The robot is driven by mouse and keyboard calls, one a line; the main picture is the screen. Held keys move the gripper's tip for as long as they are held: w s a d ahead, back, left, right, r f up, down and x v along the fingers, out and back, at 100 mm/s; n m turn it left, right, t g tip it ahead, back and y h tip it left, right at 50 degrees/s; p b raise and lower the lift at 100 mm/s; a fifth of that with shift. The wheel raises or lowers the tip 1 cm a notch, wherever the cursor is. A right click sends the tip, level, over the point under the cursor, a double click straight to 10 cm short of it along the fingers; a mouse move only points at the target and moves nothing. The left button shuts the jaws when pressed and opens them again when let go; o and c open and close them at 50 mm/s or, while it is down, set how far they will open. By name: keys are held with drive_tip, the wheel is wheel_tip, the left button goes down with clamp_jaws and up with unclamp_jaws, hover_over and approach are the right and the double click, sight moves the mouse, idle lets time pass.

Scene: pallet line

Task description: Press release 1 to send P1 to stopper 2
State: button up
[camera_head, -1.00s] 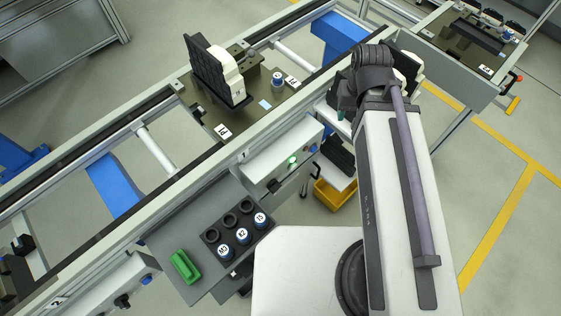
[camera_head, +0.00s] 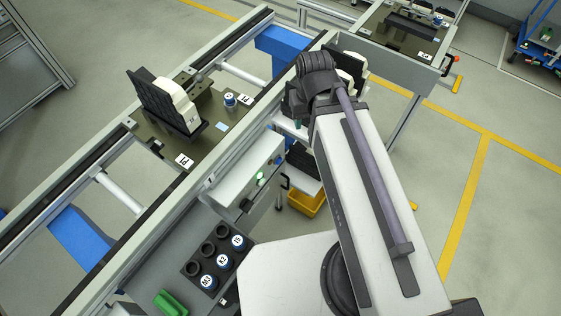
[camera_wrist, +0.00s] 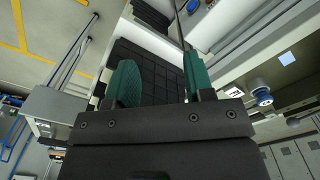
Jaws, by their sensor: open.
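Pallet P1 (camera_head: 150,130) is a dark plate on the conveyor, with a P1 label at its front corner. It carries a black-and-cream upright part (camera_head: 172,103) and a blue-topped cylinder (camera_head: 230,99). A pale control box (camera_head: 245,170) with a lit green lamp (camera_head: 262,178) and a dark knob or button (camera_head: 247,205) is mounted on the conveyor's near side; its number is not readable. My gripper (camera_wrist: 160,62) shows two teal fingers, apart, in the wrist view, with a black gridded panel (camera_wrist: 148,75) beyond them. In the head view my arm mostly hides it. Stopper 2 is not identifiable.
A shelf by the conveyor holds a black rack (camera_head: 222,258) with labelled blue-and-white cylinders and a green block (camera_head: 170,303). A yellow bin (camera_head: 306,203) sits below my arm. Another pallet (camera_head: 405,32) stands at the upper right. Open floor lies right of my arm.

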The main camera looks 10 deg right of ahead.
clamp_jaws()
idle(0.8)
idle(0.6)
